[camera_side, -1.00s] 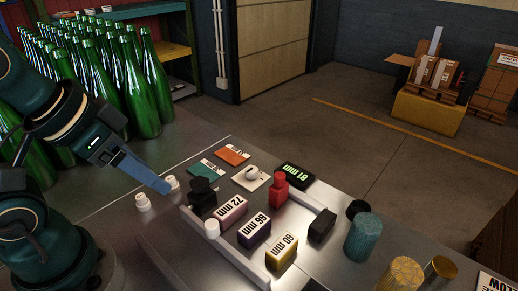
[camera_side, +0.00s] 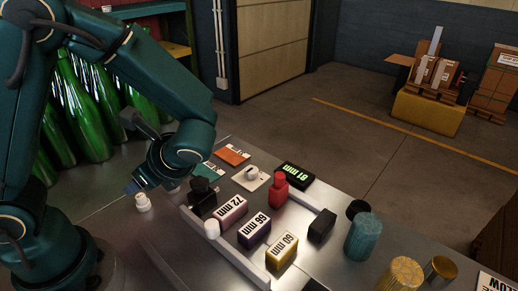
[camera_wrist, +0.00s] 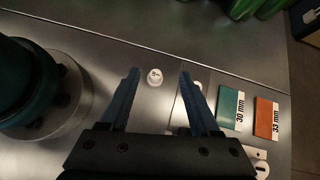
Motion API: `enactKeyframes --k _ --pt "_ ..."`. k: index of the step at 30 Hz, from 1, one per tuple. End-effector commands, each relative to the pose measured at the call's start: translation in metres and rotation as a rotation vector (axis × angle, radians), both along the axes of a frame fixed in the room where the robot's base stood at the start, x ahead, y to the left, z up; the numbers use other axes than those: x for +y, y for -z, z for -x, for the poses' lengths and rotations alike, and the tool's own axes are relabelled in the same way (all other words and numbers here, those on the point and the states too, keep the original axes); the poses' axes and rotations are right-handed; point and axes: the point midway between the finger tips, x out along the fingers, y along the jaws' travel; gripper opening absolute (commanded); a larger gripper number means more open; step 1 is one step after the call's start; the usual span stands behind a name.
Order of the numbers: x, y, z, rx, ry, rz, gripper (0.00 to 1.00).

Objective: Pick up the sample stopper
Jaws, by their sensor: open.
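In the wrist view, a white stopper (camera_wrist: 154,77) with a dark mark on top appears between the spread fingertips of my gripper (camera_wrist: 159,72). White parts show behind the right finger, mostly hidden. My gripper is open and nothing is held in it. Which stopper is the sample one I cannot tell.
A green 30 mm card (camera_wrist: 231,108) and an orange 33 mm card (camera_wrist: 266,118) lie to the right. A rack holds a black block (camera_side: 203,198) and labelled 72, 66 and 60 mm blocks. Green bottles (camera_side: 85,105) stand behind my arm.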

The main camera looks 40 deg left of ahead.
Motion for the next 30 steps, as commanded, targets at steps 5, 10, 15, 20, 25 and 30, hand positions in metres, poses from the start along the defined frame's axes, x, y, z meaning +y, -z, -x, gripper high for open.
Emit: enactKeyframes --k 5,10,15,20,25,30 --pt "-0.001 0.027 -0.005 0.189 0.169 -0.141 0.63" --pt "-0.003 0.046 0.000 0.287 0.246 -0.205 0.63" --pt "-0.002 0.054 0.005 0.327 0.271 -0.228 0.63" --pt "0.014 0.061 0.007 0.328 0.270 -0.228 0.63" --pt "0.032 0.070 0.008 0.326 0.269 -0.227 0.63" --pt "0.040 0.075 0.009 0.324 0.271 -0.225 0.63"
